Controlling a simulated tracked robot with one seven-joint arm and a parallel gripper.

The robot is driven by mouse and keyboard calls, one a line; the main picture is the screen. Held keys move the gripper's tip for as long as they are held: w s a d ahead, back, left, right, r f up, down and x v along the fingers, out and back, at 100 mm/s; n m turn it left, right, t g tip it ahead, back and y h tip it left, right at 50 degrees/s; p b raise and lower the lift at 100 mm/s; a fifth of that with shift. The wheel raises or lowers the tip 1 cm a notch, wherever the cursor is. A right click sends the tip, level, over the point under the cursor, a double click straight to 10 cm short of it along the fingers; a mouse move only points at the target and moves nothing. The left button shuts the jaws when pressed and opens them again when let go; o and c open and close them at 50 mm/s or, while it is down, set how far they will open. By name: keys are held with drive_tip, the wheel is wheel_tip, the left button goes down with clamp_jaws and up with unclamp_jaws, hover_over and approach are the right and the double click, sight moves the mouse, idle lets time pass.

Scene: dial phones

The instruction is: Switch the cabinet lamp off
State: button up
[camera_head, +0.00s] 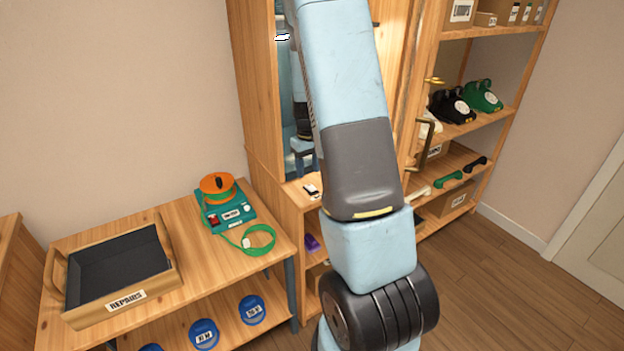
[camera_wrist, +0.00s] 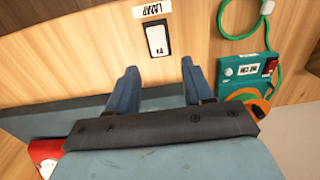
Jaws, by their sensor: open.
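The lamp switch (camera_head: 312,191) is a white rocker in a dark frame on the cabinet's wooden ledge. It also shows in the wrist view (camera_wrist: 157,40), beside a label reading LAMP (camera_wrist: 152,10). A small bright white piece (camera_head: 282,37), perhaps the lamp, shows high inside the cabinet (camera_head: 256,90). My gripper (camera_wrist: 160,82) is open and empty, its two blue fingers apart and pointing towards the switch. The switch lies beyond the fingertips, roughly centred between them; I see no contact. In the head view, my arm hides much of the cabinet.
A teal device (camera_head: 226,212) with an orange reel and green cable stands on the bench at left; it also shows in the wrist view (camera_wrist: 243,70). A repairs tray (camera_head: 127,300) is beside it. Shelves (camera_head: 452,140) with phones stand at right. Open floor (camera_head: 500,290) lies front right.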

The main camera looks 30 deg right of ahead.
sight(309, 185)
drive_tip(key=shift+f, duration=2.65)
clamp_jaws()
